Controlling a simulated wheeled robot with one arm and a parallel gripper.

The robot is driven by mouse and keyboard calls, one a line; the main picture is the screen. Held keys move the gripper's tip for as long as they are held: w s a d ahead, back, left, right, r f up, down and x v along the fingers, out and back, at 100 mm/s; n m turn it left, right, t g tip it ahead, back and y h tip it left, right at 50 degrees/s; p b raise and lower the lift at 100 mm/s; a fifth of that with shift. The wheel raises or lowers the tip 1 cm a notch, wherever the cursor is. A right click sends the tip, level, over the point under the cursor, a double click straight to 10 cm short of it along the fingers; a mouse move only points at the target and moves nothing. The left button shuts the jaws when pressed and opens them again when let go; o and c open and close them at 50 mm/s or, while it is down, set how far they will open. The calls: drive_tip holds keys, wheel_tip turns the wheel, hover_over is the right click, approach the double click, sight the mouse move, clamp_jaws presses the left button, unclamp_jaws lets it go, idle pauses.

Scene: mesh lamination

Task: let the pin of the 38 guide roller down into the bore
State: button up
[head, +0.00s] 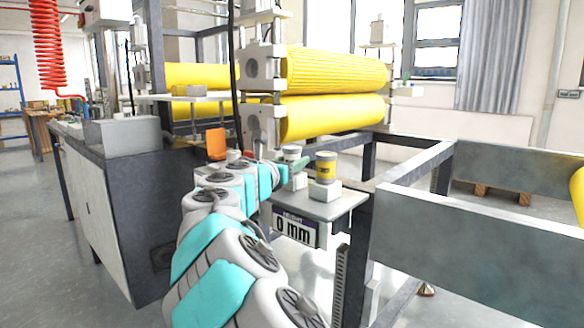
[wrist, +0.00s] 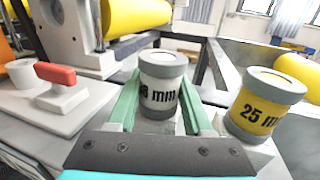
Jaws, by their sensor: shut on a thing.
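The 38 guide roller is a white cylinder with a grey top and dark lettering, of which "8 mm" is readable. It stands upright between the green fingers in the wrist view (wrist: 162,88). My gripper (wrist: 158,102) is shut on it, one finger on each side. In the head view the roller (head: 291,153) shows beyond my arm, at the gripper (head: 284,172), above the small platform. The roller's pin and the bore are hidden below the roller and the gripper, so I cannot tell whether the pin is in the bore.
A yellow 25 mm roller (head: 326,167) stands on a white block close to the right; it also shows in the wrist view (wrist: 265,105). A red-handled part (wrist: 58,78) lies left. Large yellow rollers (head: 330,118) are behind. The platform (head: 335,207) carries a "0 mm" height sign (head: 295,226).

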clamp_jaws()
drive_tip(key=shift+r, duration=0.1)
